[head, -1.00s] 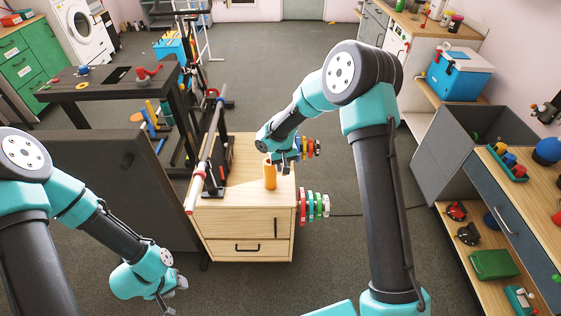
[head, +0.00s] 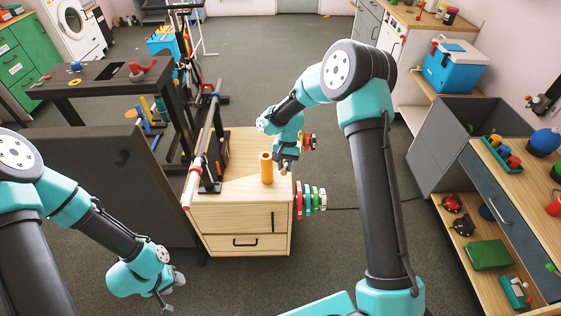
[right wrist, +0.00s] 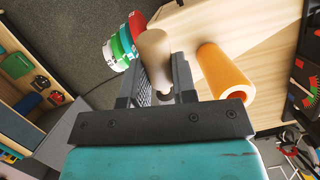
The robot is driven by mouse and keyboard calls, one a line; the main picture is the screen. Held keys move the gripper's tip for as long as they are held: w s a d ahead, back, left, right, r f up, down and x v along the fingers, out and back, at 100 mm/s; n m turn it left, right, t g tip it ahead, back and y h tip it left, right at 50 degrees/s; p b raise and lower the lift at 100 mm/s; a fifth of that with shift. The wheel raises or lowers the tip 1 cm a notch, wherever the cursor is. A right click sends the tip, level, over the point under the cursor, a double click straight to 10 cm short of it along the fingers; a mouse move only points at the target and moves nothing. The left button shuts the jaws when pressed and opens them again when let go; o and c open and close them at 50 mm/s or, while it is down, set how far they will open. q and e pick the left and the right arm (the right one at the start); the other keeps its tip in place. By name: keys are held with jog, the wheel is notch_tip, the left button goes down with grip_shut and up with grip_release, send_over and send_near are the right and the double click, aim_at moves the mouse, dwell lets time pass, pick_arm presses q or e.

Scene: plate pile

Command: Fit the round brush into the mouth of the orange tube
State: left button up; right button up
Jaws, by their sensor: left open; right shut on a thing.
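The orange tube (head: 266,169) stands upright near the front of the wooden cabinet top; its open mouth faces up. It also shows in the right wrist view (right wrist: 225,72), to the right of my jaws and apart from them. My right gripper (head: 286,167) is just right of the tube in the head view. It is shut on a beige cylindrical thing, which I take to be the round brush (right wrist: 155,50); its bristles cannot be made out. My left gripper (head: 168,301) is open and empty, low at the left, away from the cabinet.
The wooden cabinet (head: 240,215) has a dark rack with a long bar (head: 203,150) along its left side. Coloured discs (head: 311,199) stick out from its right side. The floor right of the cabinet is partly clear.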

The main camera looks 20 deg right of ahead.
jog(key=m+y, duration=0.2)
jog(key=s+m+g+y, duration=0.1)
jog(key=shift+a+r, duration=0.25)
jog(key=shift+a, duration=0.1)
jog(key=shift+a+r+m+y, duration=0.2)
jog(key=shift+m+y, duration=0.35)
jog(key=shift+m, duration=0.05)
jog(key=shift+a+r+m+y, duration=0.15)
jog(key=shift+a+m+y, duration=0.05)
jog(key=shift+m+y, duration=0.4)
jog(key=w+a+r+m+t+y, duration=0.2)
jog(key=w+r+m+t+y, duration=0.7)
jog(key=r, duration=0.4)
jog(key=shift+w+r+m+y, duration=0.25)
jog(key=shift+w+m+y, duration=0.3)
jog(key=shift+w, duration=0.4)
jog(key=shift+d, duration=0.1)
jog(key=shift+f, duration=2.85)
notch_tip(320, 180, down, 7)
dwell(0.6)
